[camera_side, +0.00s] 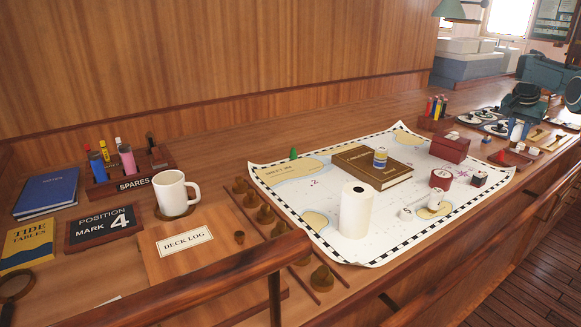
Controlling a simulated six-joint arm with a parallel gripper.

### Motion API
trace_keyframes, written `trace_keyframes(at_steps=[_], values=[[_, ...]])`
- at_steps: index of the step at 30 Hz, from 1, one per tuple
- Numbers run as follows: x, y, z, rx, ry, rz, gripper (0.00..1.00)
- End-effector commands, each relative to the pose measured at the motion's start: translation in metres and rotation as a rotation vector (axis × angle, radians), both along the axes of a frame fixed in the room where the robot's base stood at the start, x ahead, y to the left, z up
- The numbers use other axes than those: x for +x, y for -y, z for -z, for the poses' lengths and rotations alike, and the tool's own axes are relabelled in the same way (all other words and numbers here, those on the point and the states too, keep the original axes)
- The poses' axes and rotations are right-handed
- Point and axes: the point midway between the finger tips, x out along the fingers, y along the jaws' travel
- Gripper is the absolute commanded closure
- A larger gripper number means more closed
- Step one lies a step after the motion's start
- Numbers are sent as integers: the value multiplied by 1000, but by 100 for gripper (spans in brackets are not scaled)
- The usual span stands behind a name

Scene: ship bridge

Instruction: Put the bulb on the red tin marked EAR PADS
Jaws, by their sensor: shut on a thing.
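A round red tin (440,179) with a pale label stands on the right part of the chart; its lettering is too small to read. A dark red box (449,148) with a small pale thing on top stands just behind it. I cannot make out the bulb anywhere in this view.
A white mug (176,190) stands left. A wooden rail (200,285) crosses the front.

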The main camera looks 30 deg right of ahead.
Motion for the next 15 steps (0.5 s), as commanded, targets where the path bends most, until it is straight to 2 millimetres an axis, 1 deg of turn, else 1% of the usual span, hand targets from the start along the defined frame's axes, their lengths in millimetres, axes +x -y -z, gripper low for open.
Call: trace_keyframes(at_steps=[5,8,11,14,15], values=[[10,-14,-2,3,1,2,96],[20,-30,-4,5,1,5,96],[32,-53,-7,8,2,13,96],[45,-81,-10,11,2,21,96],[51,-94,-12,12,3,26,96]])
